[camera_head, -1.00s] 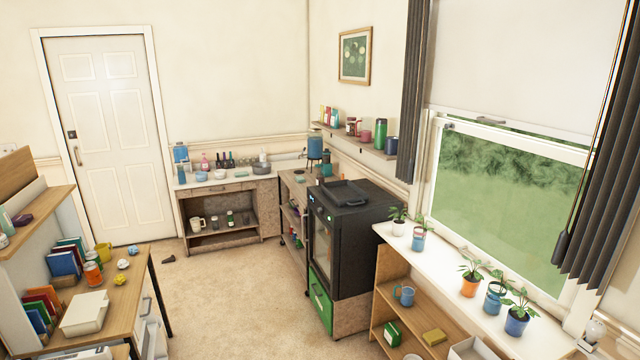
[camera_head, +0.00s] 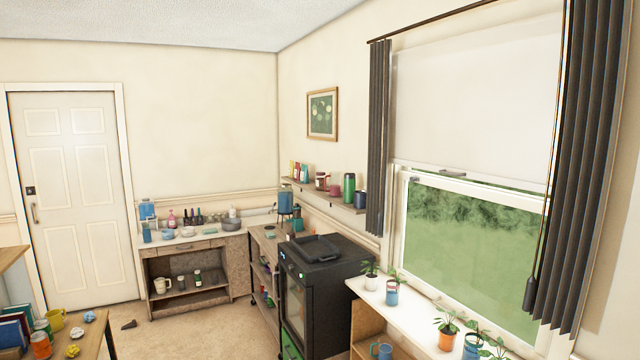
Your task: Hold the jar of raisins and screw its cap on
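I cannot pick out the jar of raisins or its cap for certain. Small jars and containers (camera_head: 321,181) stand on the wall shelf (camera_head: 318,199) at the back right, too small to identify. Neither of my grippers shows in the head view.
A black oven-like appliance (camera_head: 327,281) stands right of the cabinets. A white windowsill (camera_head: 402,307) with potted plants (camera_head: 449,334) runs along the right.

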